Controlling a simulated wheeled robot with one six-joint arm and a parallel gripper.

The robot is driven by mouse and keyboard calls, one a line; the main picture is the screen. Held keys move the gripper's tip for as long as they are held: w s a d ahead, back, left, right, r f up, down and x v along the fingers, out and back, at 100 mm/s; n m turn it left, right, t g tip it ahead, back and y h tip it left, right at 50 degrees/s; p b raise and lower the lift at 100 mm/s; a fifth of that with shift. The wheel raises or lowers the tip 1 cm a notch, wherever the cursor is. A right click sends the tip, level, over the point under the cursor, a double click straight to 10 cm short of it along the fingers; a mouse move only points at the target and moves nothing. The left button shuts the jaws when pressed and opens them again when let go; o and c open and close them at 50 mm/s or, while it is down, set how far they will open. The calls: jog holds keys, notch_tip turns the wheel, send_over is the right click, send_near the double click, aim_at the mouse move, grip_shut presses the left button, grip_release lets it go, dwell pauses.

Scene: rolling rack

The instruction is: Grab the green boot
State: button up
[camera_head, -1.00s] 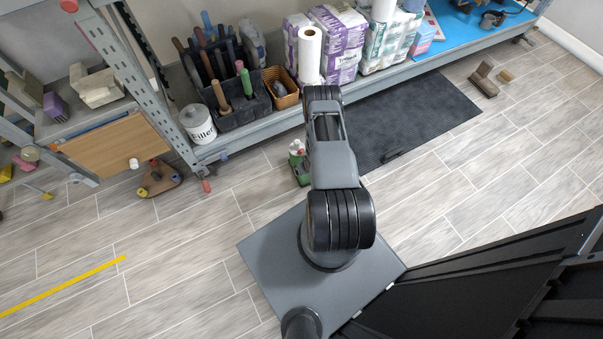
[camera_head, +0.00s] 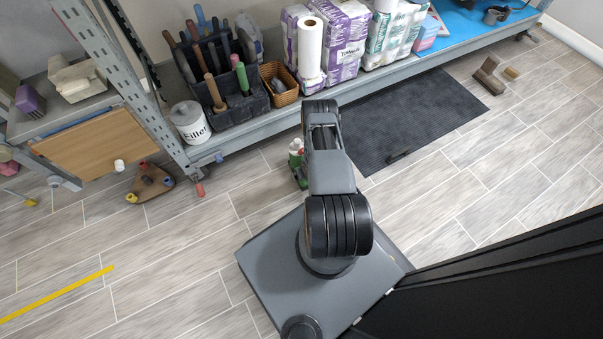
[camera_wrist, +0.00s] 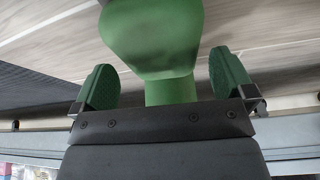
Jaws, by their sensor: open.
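The green boot (camera_wrist: 155,35) fills the upper middle of the wrist view, a smooth green shape with a narrower part below it. My gripper (camera_wrist: 163,80) is open, with one green-padded finger on each side of the boot. A gap shows between each finger and the boot. In the head view, a small green thing with a white part (camera_head: 299,165) shows on the floor just left of my arm, partly hidden by it. I cannot tell for sure that it is the boot. My gripper is hidden behind my arm there.
A low metal shelf (camera_head: 240,137) runs along the back, with a filler tub (camera_head: 190,122), a tool caddy and paper packs. A dark mat (camera_head: 415,115) lies on the floor at its front. A wooden caster board (camera_head: 150,182) stands at left. The front-left floor is mostly clear.

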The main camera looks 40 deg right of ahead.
jog(key=b+x, duration=0.1)
jog(key=x, duration=0.2)
jog(key=shift+a+b, duration=0.1)
jog(key=shift+b, duration=0.25)
jog(key=shift+w+f, duration=0.15)
jog(key=shift+f, duration=0.05)
jog(key=shift+r, duration=0.1)
jog(key=shift+f+b, duration=0.3)
jog(key=shift+b, duration=0.1)
jog(key=shift+c, duration=0.4)
jog(key=c, duration=0.9)
jog(key=shift+c, duration=0.2)
jog(key=shift+r, duration=0.2)
